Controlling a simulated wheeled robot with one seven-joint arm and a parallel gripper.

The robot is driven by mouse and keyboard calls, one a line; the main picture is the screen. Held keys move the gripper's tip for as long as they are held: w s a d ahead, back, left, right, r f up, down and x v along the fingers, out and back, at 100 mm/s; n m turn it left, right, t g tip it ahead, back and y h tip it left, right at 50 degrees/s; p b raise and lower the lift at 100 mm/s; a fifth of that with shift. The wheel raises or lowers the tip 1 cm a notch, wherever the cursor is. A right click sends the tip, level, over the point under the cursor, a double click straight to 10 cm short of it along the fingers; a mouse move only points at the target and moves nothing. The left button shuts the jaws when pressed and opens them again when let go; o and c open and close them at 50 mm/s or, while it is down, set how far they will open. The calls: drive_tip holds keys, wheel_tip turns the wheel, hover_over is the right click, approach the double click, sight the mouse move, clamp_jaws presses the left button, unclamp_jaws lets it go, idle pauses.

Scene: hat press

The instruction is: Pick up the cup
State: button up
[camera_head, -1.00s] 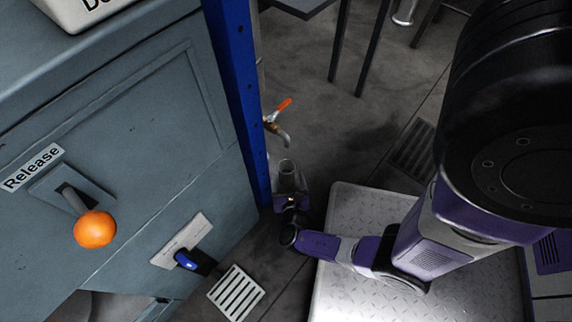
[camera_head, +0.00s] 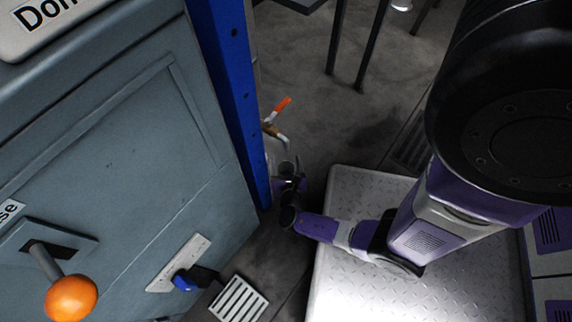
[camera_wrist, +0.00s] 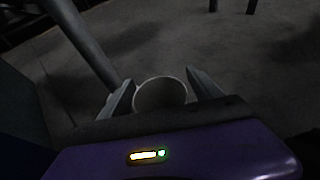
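The cup (camera_wrist: 160,94) shows in the wrist view as a round, pale rim, with its dark inside facing me. It sits between the two fingers of my gripper (camera_wrist: 161,85). The fingers stand wide apart, one on each side, very close to the cup; I cannot tell whether they touch it. In the head view the cup (camera_head: 284,167) is small and partly hidden, just below a tap (camera_head: 274,127) with an orange handle. My gripper (camera_head: 287,183) is low beside it, next to the blue post.
A blue post (camera_head: 224,75) and a grey machine panel (camera_head: 130,140) with an orange-knobbed lever (camera_head: 70,298) stand on the left. A floor grate (camera_head: 238,300) lies below. Dark table legs (camera_head: 370,50) stand at the back. Open floor (camera_head: 320,110) lies beyond the tap.

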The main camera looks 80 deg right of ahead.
clamp_jaws()
drive_tip(key=shift+r, duration=0.15)
